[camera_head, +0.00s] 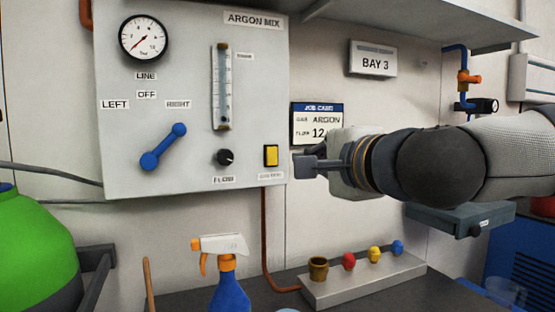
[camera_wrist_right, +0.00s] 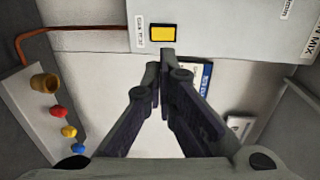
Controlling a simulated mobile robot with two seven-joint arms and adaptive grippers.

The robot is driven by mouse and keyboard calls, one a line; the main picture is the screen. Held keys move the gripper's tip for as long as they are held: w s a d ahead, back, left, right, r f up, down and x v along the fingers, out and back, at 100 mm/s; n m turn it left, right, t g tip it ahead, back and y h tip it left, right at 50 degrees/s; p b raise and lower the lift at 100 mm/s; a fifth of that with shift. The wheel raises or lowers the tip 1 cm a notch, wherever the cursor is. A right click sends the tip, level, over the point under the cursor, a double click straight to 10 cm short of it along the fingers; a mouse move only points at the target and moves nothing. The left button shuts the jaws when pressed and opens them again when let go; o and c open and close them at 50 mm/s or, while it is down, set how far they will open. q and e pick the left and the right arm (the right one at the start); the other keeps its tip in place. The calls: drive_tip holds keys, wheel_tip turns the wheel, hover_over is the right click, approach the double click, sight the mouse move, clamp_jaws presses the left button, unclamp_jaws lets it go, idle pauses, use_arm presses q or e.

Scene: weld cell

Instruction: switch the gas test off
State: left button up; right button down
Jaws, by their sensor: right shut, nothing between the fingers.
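The gas test switch is a yellow rocker in a black frame (camera_head: 271,156) at the lower right of the light grey ARGON MIX panel (camera_head: 200,100). It also shows at the top of the right wrist view (camera_wrist_right: 162,34), with a small label beside it. My right gripper (camera_head: 299,166) is shut and empty, just right of the switch in the head view. In the right wrist view its closed fingertips (camera_wrist_right: 166,56) are just below the switch; I cannot tell whether they touch the panel. The flowmeter tube (camera_head: 222,88) stands above. My left gripper is not in view.
The panel also carries a pressure gauge (camera_head: 143,37), a blue selector lever (camera_head: 163,147) and a black flow knob (camera_head: 225,157). A job card (camera_head: 316,122) hangs behind my right gripper. Below are a spray bottle (camera_head: 227,275) and a rack of coloured caps (camera_head: 365,280).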

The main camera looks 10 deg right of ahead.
sight(273, 159)
drive_tip(key=x, duration=1.4)
